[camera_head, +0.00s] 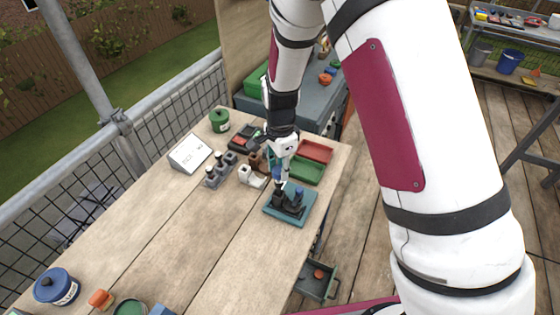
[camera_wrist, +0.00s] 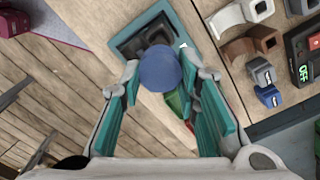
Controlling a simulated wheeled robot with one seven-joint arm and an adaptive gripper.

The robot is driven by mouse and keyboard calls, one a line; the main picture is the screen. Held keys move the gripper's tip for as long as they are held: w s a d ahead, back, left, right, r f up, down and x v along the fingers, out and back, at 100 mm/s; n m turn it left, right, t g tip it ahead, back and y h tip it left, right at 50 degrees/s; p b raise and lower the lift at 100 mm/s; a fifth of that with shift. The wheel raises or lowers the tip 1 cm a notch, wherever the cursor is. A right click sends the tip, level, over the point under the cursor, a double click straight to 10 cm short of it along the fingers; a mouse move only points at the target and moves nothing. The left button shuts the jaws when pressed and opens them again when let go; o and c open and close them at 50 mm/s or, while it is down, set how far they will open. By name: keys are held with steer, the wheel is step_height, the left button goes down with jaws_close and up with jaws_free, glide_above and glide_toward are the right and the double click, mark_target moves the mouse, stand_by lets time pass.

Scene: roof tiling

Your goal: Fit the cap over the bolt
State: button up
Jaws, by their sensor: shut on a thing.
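My gripper (camera_wrist: 160,75) is shut on a round blue cap (camera_wrist: 160,66), held between its two fingertips in the wrist view. In the head view my gripper (camera_head: 282,180) hangs over the far end of the bench, by a teal mat (camera_head: 309,213). The mat (camera_wrist: 113,43) carries a dark fixture (camera_wrist: 130,45), which also shows in the head view (camera_head: 290,209). In the wrist view the cap overlaps part of the fixture; I cannot tell the gap between them. I cannot make out the bolt; the cap and fingers may hide it.
Red (camera_head: 315,150) and green (camera_head: 308,172) trays lie just beyond the mat. White (camera_head: 252,179), brown and grey blocks stand to its left, near a white sign (camera_head: 190,154) and a green pot (camera_head: 219,121). The bench's middle is clear. A blue pot (camera_head: 56,288) stands at the near left.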

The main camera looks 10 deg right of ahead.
steer(key=shift+f+b, duration=0.3)
steer(key=shift+f, duration=1.35)
steer(key=shift+f, duration=0.55)
stand_by(0.8)
steer(key=o, duration=0.8)
steer(key=shift+r+p, duration=1.05)
steer(key=shift+r, duration=2.5)
